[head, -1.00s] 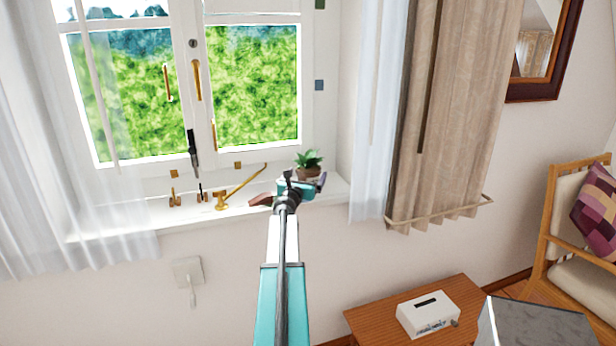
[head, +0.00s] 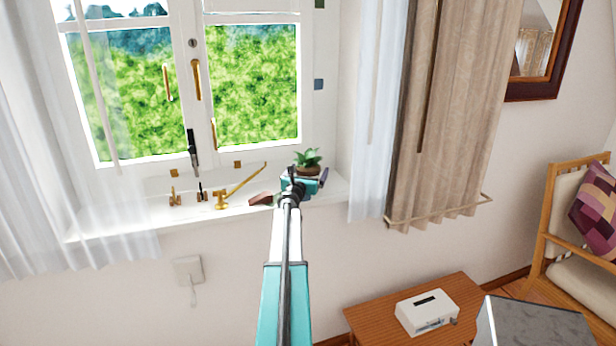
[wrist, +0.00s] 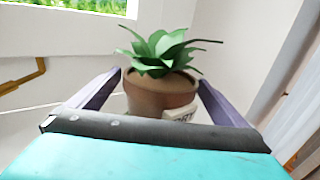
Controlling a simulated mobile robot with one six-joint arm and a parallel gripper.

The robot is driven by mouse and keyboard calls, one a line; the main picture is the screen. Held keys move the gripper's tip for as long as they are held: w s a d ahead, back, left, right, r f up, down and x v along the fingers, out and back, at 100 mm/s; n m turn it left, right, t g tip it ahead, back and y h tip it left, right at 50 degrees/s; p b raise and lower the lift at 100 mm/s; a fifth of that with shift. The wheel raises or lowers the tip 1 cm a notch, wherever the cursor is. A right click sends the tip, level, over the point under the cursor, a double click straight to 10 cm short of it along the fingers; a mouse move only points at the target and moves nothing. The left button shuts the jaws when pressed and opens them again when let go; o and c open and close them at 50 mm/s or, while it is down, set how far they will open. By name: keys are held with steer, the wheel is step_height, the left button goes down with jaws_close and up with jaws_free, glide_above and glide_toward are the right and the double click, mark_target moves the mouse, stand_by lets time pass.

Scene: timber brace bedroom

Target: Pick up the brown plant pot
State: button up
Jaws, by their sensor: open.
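The brown plant pot (wrist: 150,92) holds a green leafy plant (wrist: 157,48) and stands upright. In the head view its plant (head: 308,158) shows at the right end of the white window sill, and my gripper hides most of the pot (head: 312,170). My gripper (head: 305,178) is in front of the pot, with its jaws open. In the wrist view my gripper (wrist: 160,85) has one purple finger on each side of the pot, with a gap on the left.
The white sill (head: 150,212) carries brass window fittings (head: 221,200) to the left of the pot. A reddish-brown object (head: 261,199) lies close left of my gripper. The white window reveal and sheer curtain (head: 372,150) are to the right. A wooden table (head: 390,312) stands below.

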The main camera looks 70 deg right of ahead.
mark_target(307, 164)
steer(key=shift+r, duration=0.1)
steer(key=c, duration=1.8)
steer(key=shift+r, duration=0.1)
steer(key=shift+r, duration=1.65)
steer(key=shift+s+a+r+b, duration=0.2)
steer(key=shift+s+a, duration=0.95)
steer(key=shift+a, duration=1.25)
steer(key=shift+s+a+r+b, duration=0.15)
steer(key=shift+s+a+r, duration=0.15)
steer(key=shift+s+a, duration=1.5)
steer(key=shift+s+a+r+b, duration=0.2)
steer(key=shift+s+a, duration=0.35)
steer(key=shift+a, duration=2.4)
